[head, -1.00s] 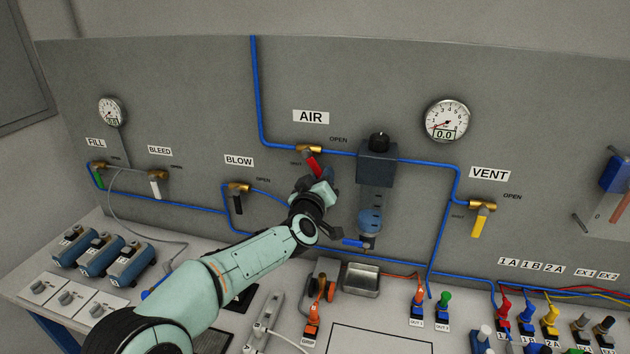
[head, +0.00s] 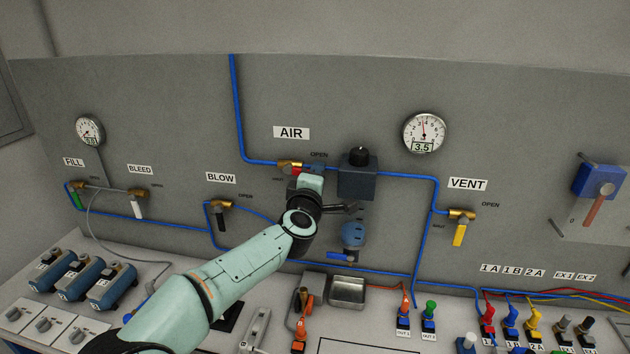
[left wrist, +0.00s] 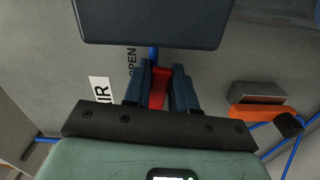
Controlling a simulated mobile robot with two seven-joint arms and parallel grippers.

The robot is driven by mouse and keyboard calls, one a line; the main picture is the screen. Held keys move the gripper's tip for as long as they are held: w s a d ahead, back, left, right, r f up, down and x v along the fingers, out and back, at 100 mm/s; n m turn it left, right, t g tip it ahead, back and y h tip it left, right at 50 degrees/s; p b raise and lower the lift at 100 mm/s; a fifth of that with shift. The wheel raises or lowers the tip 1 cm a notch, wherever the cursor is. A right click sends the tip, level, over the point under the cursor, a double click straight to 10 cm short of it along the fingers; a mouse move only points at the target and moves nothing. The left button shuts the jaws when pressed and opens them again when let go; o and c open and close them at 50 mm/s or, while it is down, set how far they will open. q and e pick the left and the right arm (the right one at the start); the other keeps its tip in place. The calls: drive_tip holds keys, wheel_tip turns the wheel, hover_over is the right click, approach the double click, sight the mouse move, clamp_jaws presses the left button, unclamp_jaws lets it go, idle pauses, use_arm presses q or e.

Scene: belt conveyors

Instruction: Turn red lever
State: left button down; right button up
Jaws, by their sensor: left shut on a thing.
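The red lever (head: 299,170) sits on the brass valve (head: 286,165) under the AIR label, mostly hidden behind my left gripper in the head view. It lies nearly along the blue pipe, toward the OPEN mark. In the left wrist view the red lever (left wrist: 159,90) is between the two dark fingers. My left gripper (head: 314,172) is shut on the red lever; its fingers (left wrist: 162,85) are on either side of it. The large gauge (head: 423,133) reads 3.5. My right gripper is not in view.
A dark regulator block (head: 357,177) with a black knob stands just right of the gripper. The yellow VENT lever (head: 459,235), black BLOW lever (head: 220,220) and white BLEED lever (head: 138,208) hang down. Blue pipes (head: 238,110) run along the panel.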

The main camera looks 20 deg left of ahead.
use_arm(q)
drive_tip(key=shift+r+n, duration=0.45)
drive_tip(key=shift+n, duration=0.15)
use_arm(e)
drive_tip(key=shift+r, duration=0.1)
use_arm(q)
drive_tip(key=c, duration=1)
unclamp_jaws()
drive_tip(key=shift+s, duration=0.1)
drive_tip(key=b+v, duration=0.2)
drive_tip(key=v, duration=1.1)
drive_tip(key=shift+b, duration=0.3)
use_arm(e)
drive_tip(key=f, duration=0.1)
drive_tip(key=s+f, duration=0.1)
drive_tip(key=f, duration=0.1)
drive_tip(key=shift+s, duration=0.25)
use_arm(q)
drive_tip(key=shift+s, duration=0.1)
